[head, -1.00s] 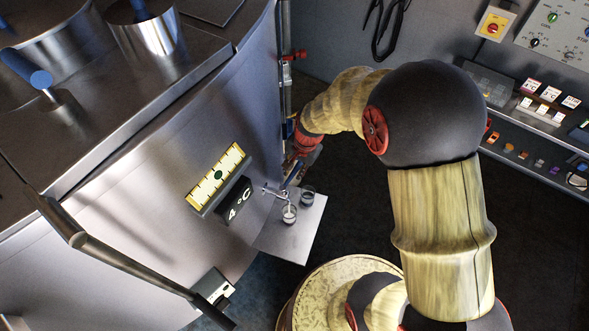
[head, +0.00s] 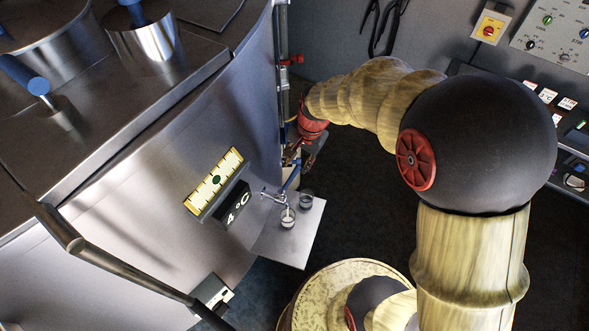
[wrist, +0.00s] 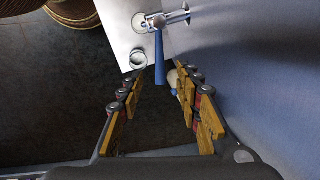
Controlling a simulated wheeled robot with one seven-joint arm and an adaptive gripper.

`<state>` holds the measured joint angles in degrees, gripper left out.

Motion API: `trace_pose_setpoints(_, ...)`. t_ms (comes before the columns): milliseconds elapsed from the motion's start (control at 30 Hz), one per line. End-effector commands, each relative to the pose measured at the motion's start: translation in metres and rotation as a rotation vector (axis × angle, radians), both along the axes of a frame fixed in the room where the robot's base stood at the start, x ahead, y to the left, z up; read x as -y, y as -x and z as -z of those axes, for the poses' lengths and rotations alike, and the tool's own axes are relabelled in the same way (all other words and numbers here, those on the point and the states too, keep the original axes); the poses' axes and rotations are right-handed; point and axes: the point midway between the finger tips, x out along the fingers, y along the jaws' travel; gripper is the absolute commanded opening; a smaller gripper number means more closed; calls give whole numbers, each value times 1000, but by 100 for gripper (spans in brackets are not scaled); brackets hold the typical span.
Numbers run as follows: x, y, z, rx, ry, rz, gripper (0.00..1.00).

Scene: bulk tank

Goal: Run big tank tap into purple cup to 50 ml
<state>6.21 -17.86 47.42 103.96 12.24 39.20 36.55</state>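The big tank's tap (head: 272,194) juts from the tank wall, with its blue lever (head: 292,179) pointing toward my gripper. One small clear cup (head: 288,218) stands under the spout with whitish liquid in it; a thin pale streak shows above it. A second, darker cup (head: 306,200) stands beside it and looks empty. No purple shows clearly on either, and no level marks are readable. My gripper (head: 301,158) is open beyond the tap. In the wrist view the lever (wrist: 159,60) extends toward the gap between the open fingers (wrist: 160,82), which are not closed on it.
Both cups stand on a pale shelf (head: 292,246) against the tank (head: 150,190). A 4 °C display (head: 235,205) and a yellow gauge (head: 213,182) are on the tank wall. A long metal bar (head: 130,266) crosses the lower left. Dark floor lies clear right of the shelf.

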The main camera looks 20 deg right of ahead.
Motion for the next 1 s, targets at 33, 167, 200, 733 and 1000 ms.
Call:
trace_pose_setpoints(33,1,1,-9,3,0,0,35)
trace_pose_setpoints(167,3,3,-27,2,0,0,35)
trace_pose_setpoints(200,4,4,-30,1,0,0,35)
trace_pose_setpoints(733,5,6,-38,0,0,0,35)
trace_pose_setpoints(1000,5,6,-38,0,0,0,35)
